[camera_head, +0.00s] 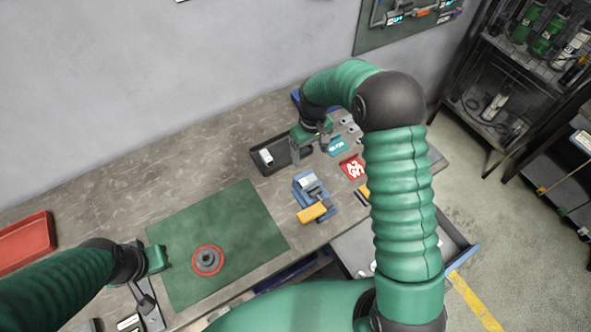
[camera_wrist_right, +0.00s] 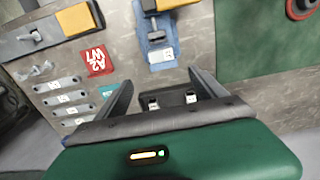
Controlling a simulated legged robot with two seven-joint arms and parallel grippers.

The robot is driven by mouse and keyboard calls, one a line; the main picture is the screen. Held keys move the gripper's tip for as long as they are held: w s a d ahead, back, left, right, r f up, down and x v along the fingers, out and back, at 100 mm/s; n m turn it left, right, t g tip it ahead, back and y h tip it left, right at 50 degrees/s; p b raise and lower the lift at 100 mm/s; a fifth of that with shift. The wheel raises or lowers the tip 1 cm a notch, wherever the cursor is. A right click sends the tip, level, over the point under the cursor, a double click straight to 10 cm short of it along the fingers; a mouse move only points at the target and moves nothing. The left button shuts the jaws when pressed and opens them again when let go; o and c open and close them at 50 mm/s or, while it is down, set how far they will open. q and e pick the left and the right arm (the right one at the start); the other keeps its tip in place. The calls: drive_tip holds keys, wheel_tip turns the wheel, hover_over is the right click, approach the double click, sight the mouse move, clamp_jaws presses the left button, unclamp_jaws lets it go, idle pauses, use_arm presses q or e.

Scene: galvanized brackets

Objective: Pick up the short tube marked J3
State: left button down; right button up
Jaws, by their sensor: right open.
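I cannot read a J3 mark in either view. A dark tray (camera_head: 262,170) lies on the bench with a small white-labelled piece (camera_head: 267,156) in it. In the right wrist view, two small pieces with pale labels (camera_wrist_right: 153,103) (camera_wrist_right: 190,98) show in the dark tray (camera_wrist_right: 173,97) between my fingers. Several grey labelled pieces (camera_wrist_right: 62,99) lie in a row to the left there. My right gripper (camera_head: 308,150) is open above the tray's right side, and its spread fingers also show in the wrist view (camera_wrist_right: 162,80). My left gripper (camera_head: 158,260) is by the green mat; its jaws are unclear.
A red A2 W7 card (camera_wrist_right: 96,62) and a teal card (camera_head: 337,146) lie nearby. The green mat (camera_head: 215,225) holds a red-rimmed disc (camera_head: 207,260). A red bin (camera_head: 28,242) sits far left.

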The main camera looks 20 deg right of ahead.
drive_tip(key=p, duration=0.2)
approach(307, 180)
drive_tip(key=shift+s+d+f, duration=0.45)
drive_tip(key=shift+d+f, duration=0.2)
drive_tip(key=f, duration=0.1)
drive_tip(key=w+f, duration=0.1)
drive_tip(key=a+f, duration=0.1)
drive_tip(key=shift+w+f+p, duration=0.15)
drive_tip(key=shift+f+p, duration=0.15)
drive_tip(key=shift+p, duration=0.05)
drive_tip(key=f, duration=0.1)
drive_tip(key=f+p, duration=0.2)
drive_tip(key=shift+s+a+f, duration=0.25)
drive_tip(key=shift+f, duration=0.05)
drive_tip(key=shift+d+f, duration=0.15)
drive_tip(key=shift+f, duration=0.1)
drive_tip(key=shift+d+f, duration=0.2)
drive_tip(key=shift+d, duration=0.05)
drive_tip(key=shift+w+d, duration=0.1)
drive_tip(key=c, duration=0.4)
drive_tip(key=shift+a+r, duration=0.1)
drive_tip(key=shift+a, duration=0.3)
drive_tip(key=c, duration=1.1)
use_arm(q)
drive_tip(key=v, duration=0.5)
drive_tip(key=shift+d+r, duration=0.1)
drive_tip(key=shift+r, duration=0.1)
drive_tip(key=shift+w, duration=0.1)
use_arm(e)
drive_tip(key=shift+d, duration=0.1)
